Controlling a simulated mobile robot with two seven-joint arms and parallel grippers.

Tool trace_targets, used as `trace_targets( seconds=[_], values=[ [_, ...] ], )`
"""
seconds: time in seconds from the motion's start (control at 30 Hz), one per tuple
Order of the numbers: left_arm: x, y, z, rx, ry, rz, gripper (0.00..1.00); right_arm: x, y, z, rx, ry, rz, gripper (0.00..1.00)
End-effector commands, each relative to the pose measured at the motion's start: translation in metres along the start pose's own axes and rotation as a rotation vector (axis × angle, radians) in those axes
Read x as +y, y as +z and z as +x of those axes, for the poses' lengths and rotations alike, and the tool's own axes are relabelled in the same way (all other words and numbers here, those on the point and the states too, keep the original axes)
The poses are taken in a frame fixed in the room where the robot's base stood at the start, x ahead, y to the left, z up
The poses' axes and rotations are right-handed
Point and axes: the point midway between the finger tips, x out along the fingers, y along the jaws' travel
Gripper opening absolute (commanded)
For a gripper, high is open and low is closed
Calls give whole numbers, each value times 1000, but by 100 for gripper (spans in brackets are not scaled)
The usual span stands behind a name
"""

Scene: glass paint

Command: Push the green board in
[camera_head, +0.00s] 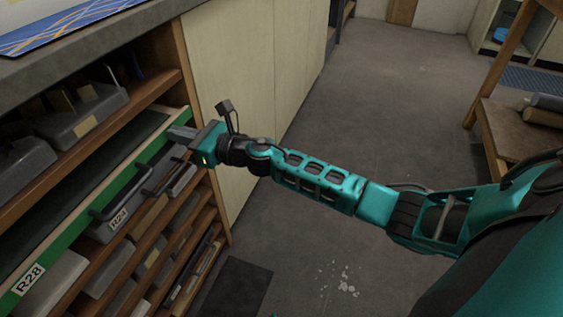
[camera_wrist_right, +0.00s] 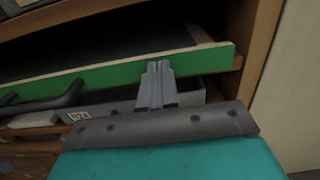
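The green board (camera_head: 75,228) is a long green front strip with a light upper edge and an "R28" label near its left end, set in the wooden shelf unit. A dark flat surface lies behind the strip. In the right wrist view, the green board (camera_wrist_right: 110,78) runs across the picture and its right end is near the wooden side post. My right gripper (camera_head: 183,133) is at the board's right end. Its two fingers (camera_wrist_right: 158,85) are together, with nothing seen between them, and overlap the green front. I cannot tell whether they touch it. My left gripper is not in view.
Black handles (camera_head: 120,192) and a grey bin labelled R24 (camera_head: 118,220) sit just below the board. More grey bins (camera_head: 85,110) fill the shelves above and below. A pale cabinet (camera_head: 235,80) stands right of the shelf. The floor (camera_head: 370,130) is open; a wooden table (camera_head: 510,130) stands at right.

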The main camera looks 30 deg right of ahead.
Motion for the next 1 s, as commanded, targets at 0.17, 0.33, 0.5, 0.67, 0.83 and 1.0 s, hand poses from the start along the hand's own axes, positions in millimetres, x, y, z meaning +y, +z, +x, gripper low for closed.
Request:
trace_targets(
  seconds=[0.17,0.33,0.5,0.67,0.83,1.0],
  values=[
    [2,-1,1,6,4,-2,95,0,0,9,-2,1,1,0],
    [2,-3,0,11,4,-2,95,0,1,12,-2,-1,2,0],
    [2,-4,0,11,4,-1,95,0,2,13,-4,-2,1,0],
    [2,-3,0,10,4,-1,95,0,3,14,-6,-3,1,0],
    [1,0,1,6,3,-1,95,-1,3,13,-7,-4,1,0],
    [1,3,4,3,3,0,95,-8,2,9,-6,-2,-1,0]
  ],
)
